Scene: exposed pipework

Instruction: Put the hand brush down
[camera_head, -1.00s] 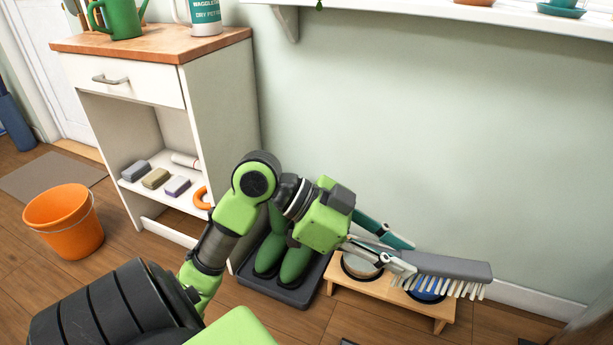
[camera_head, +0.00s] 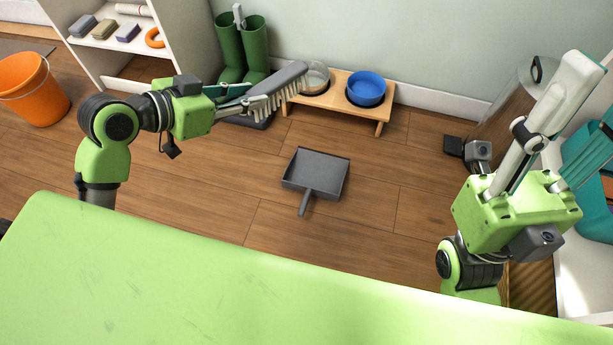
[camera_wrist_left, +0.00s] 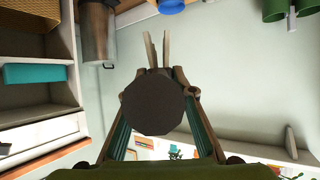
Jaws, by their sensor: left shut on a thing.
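The hand brush (camera_head: 278,90) has a grey back and pale bristles. My left gripper (camera_head: 238,102) is shut on it and holds it in the air at the upper left of the head view, its bristle end towards the right. In the left wrist view a dark round shape (camera_wrist_left: 153,103) sits between the fingers; I cannot tell which part of the brush it is. A grey dustpan (camera_head: 317,174) lies on the wooden floor below and right of the brush. My right gripper (camera_head: 585,125) is at the right, its fingers apart and pointing up; one runs out of frame.
A wooden stand (camera_head: 330,101) with a blue bowl (camera_head: 367,88) stands by the wall, near green boots (camera_head: 230,46). An orange bucket (camera_head: 35,92) is at the left beside a shelf unit. A metal bin (camera_head: 505,110) is at the right. Floor around the dustpan is clear.

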